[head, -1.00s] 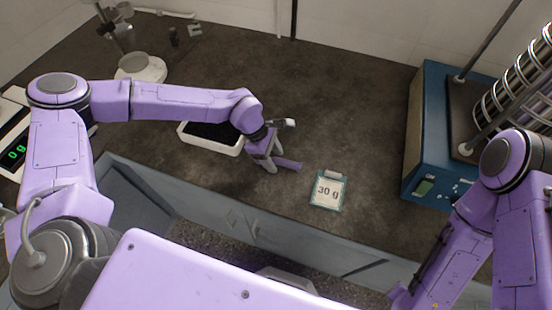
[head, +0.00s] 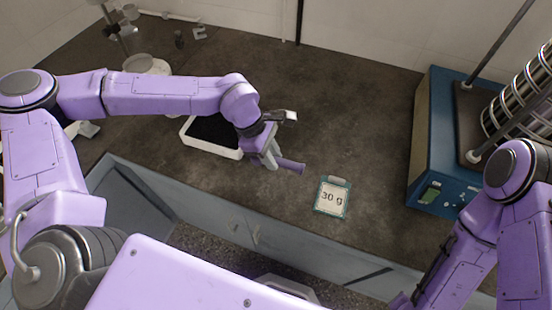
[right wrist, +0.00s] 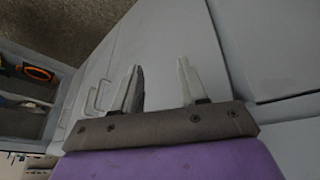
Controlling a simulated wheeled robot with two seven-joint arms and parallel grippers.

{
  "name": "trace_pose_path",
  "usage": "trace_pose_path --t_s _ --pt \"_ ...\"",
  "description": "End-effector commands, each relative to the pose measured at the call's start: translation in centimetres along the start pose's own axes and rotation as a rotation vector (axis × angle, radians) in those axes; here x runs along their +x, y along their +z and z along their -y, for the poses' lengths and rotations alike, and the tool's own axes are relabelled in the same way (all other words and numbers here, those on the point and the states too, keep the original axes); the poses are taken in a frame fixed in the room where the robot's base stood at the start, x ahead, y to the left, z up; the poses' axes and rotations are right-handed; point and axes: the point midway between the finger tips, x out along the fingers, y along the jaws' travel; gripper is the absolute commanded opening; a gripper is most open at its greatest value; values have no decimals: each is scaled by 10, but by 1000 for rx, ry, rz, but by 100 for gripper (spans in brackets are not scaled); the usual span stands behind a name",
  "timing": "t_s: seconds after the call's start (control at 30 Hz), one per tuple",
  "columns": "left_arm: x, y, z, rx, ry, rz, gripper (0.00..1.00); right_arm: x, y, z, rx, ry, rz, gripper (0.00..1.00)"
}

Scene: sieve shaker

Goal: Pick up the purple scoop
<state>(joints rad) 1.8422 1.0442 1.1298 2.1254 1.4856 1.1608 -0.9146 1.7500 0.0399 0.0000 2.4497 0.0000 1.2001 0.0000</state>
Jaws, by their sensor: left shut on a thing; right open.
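The purple scoop (head: 290,167) is in my left gripper (head: 271,162) in the head view. The gripper is shut on it, and the scoop's purple end sticks out to the right of the fingers. The rest of the scoop is hidden by the gripper. I cannot tell how far it is above the bench. My right gripper (right wrist: 160,85) is open and empty in the right wrist view, in front of grey cabinet panels.
A white tray of dark grains (head: 213,146) sits just left of my left gripper. A "30 g" card (head: 331,197) lies to the right. A blue sieve shaker (head: 434,135) stands at the right. The bench (head: 350,100) is clear between them and behind.

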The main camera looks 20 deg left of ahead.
Motion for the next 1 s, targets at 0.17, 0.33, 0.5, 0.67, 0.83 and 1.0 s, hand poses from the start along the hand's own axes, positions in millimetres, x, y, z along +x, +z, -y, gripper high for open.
trace_pose_path --t_s 0.17,0.33,0.5,0.67,0.83,1.0 --pt "-32 11 50 3 5 3 0 14 6 1 0 0 0 43" --pt "-43 14 89 -1 6 1 0 29 12 3 0 0 0 43" --pt "-48 17 99 -1 6 1 0 55 23 5 0 0 1 43" --pt "-55 19 106 -1 2 1 0 64 27 6 0 0 0 43" --pt "-58 20 108 -1 0 0 0 63 26 6 0 0 0 43" --pt "-58 20 108 -1 0 0 14 63 26 6 0 0 0 43"
